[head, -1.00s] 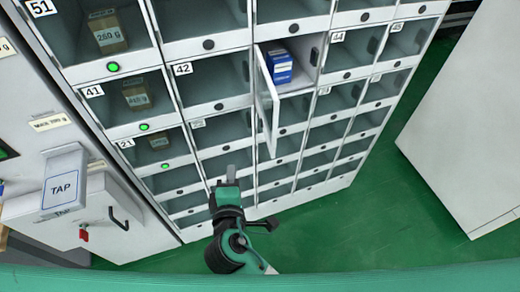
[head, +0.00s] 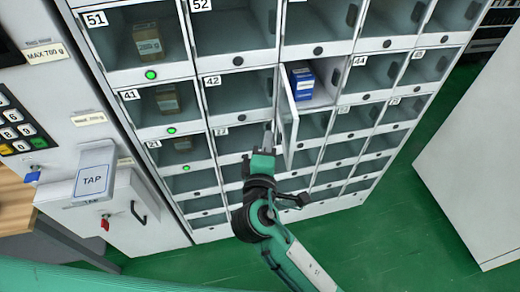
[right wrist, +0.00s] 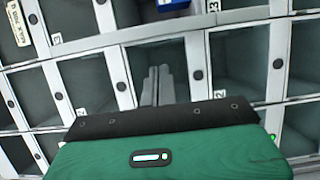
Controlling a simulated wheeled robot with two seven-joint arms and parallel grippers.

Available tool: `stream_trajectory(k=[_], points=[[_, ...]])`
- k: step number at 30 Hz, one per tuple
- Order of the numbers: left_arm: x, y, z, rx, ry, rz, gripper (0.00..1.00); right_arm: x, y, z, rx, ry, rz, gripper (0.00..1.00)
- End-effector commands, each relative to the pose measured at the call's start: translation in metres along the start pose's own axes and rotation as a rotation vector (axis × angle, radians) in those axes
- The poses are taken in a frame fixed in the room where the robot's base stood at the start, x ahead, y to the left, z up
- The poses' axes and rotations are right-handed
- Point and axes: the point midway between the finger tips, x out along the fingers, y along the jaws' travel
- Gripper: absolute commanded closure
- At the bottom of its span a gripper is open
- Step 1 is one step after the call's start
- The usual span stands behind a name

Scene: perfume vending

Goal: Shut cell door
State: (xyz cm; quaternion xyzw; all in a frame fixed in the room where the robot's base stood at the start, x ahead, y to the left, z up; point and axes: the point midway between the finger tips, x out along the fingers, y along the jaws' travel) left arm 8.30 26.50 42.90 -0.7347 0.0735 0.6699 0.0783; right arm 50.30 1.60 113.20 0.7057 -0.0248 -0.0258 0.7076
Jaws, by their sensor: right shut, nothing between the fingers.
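The cell door (head: 288,122) stands open, swung out from the left side of its cell in the locker wall. Inside that cell a blue and white box (head: 302,84) stands on the floor of the compartment. My right gripper (head: 268,136) is shut and empty, its fingers pointing up, just left of the door in the head view. I cannot tell whether it touches the door. In the right wrist view the shut fingers (right wrist: 157,84) show in front of the cells, and part of the blue box (right wrist: 172,4) shows at the top edge. My left gripper is not in view.
Closed cells surround the open one, several with small brown boxes (head: 148,42) inside. A TAP terminal (head: 93,176) and a keypad (head: 22,130) are at the left. A white cabinet (head: 475,150) stands at the right. The green floor (head: 400,225) between is clear.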

Motion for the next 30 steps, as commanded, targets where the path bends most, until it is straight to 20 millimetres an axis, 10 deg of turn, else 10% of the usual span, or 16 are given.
stream_trajectory(k=[30], points=[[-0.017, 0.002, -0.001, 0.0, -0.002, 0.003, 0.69, 0.007, -0.001, 0.039, 0.0, 0.0, -0.002, 1.0]])
